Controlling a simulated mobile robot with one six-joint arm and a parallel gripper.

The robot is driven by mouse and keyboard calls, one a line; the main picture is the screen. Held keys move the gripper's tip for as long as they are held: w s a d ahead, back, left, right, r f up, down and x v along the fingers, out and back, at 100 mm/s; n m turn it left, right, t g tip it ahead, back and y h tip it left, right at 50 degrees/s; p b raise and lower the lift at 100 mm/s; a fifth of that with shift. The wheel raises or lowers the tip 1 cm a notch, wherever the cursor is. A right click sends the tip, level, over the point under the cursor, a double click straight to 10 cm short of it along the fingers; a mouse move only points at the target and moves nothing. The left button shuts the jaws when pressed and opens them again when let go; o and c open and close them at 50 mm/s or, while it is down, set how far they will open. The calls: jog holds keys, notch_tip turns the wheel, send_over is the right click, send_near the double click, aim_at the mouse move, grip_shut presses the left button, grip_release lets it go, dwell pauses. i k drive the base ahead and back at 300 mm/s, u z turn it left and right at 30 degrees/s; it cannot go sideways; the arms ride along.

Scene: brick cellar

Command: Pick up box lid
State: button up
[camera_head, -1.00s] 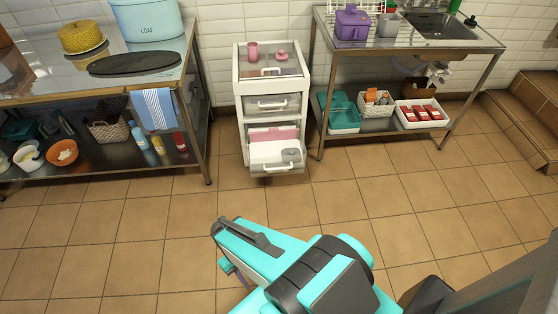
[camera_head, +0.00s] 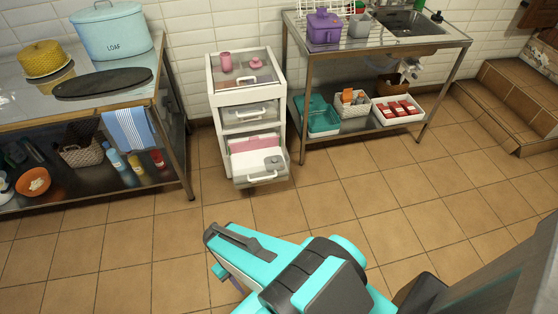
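I cannot tell for certain which lid is meant. A purple lidded box (camera_head: 324,30) stands on the steel sink table at the upper middle. A pale blue LOAF box (camera_head: 113,34) with a closed lid stands on the left table. A small pink knobbed piece (camera_head: 256,63), perhaps a lid, lies on top of the white drawer unit. My gripper (camera_head: 218,262) is at the lower middle, at the end of my turquoise arm, apart from all of these. Its fingers are mostly hidden, and I see nothing held.
The white drawer unit (camera_head: 215,140) has its lowest drawer (camera_head: 261,178) pulled out, with pink and grey items inside. Steel tables stand on both sides, with baskets and trays on their lower shelves. Brick steps (camera_head: 510,100) are at the right. The tiled floor ahead is clear.

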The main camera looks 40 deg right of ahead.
aim_at(360, 24)
jog(key=z, duration=0.15)
jog(key=i, duration=0.9)
jog(key=u, duration=0.3)
